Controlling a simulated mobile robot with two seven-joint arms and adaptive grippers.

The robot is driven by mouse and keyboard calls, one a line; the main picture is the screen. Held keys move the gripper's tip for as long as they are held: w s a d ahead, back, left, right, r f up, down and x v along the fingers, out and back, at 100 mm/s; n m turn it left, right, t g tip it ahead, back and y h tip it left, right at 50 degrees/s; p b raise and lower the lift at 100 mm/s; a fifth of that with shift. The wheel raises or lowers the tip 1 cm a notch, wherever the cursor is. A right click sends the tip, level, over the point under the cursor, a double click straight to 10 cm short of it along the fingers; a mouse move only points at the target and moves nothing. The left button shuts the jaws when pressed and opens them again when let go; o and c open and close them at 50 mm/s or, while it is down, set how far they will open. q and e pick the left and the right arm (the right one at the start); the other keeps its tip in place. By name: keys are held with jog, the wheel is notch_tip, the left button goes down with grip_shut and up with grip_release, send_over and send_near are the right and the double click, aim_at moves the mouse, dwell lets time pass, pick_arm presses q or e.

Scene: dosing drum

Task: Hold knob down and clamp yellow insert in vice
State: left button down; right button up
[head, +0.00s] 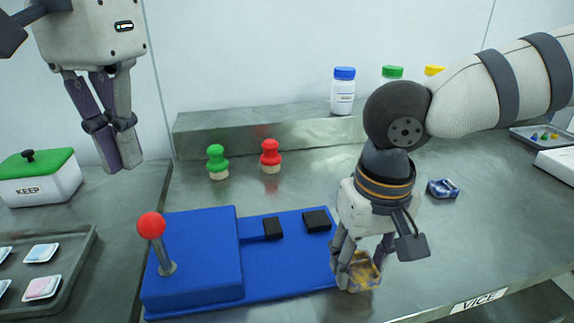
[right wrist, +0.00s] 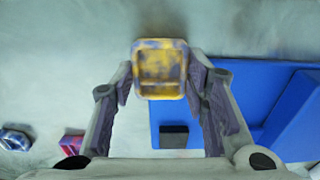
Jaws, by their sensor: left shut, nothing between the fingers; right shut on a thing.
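The blue vice (head: 195,255) stands on the bench, with a red-topped lever knob (head: 151,226) upright at its left and two black jaw blocks (head: 273,229) (head: 316,220) apart on its right part. My right gripper (head: 362,270) is shut on a worn yellow insert (head: 368,274), just right of the vice's right end. The insert also shows between the fingertips in the right wrist view (right wrist: 160,70). My left gripper (head: 122,168) is shut and empty, raised above and left of the lever knob. The far side of the insert is hidden in the head view.
A blue patterned piece (head: 443,189) lies on the bench right of my right gripper. Green (head: 217,162) and red (head: 270,156) knobbed pieces stand behind the vice. A KEEP box (head: 40,185) and a tray (head: 75,262) of packets are at left. Bottles (head: 343,92) stand at the back.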

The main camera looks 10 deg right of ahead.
jog(key=w+r+m, duration=0.1)
jog(key=w+m, duration=0.1)
jog(key=w+a+r+m, duration=0.1)
jog(key=w+m, duration=0.1)
jog(key=m, duration=0.1)
jog(key=w+r+m, duration=0.1)
jog(key=w+m, duration=0.1)
jog(key=w, duration=0.1)
jog(key=shift+w+a+r+m, duration=0.1)
jog(key=shift+a+r+m, duration=0.2)
jog(key=shift+a+r, duration=0.05)
jog(key=w+a+r+m, duration=0.6)
jog(key=a+m, duration=0.1)
jog(key=m, duration=0.3)
jog(key=shift+g, duration=0.3)
jog(key=f, duration=0.8)
jog(key=shift+d+f, duration=0.2)
jog(key=shift+f, duration=0.2)
pick_arm(q)
jog(key=shift+f, duration=0.1)
jog(key=shift+f, duration=0.95)
jog(key=shift+f, duration=0.15)
jog(key=shift+f, duration=0.95)
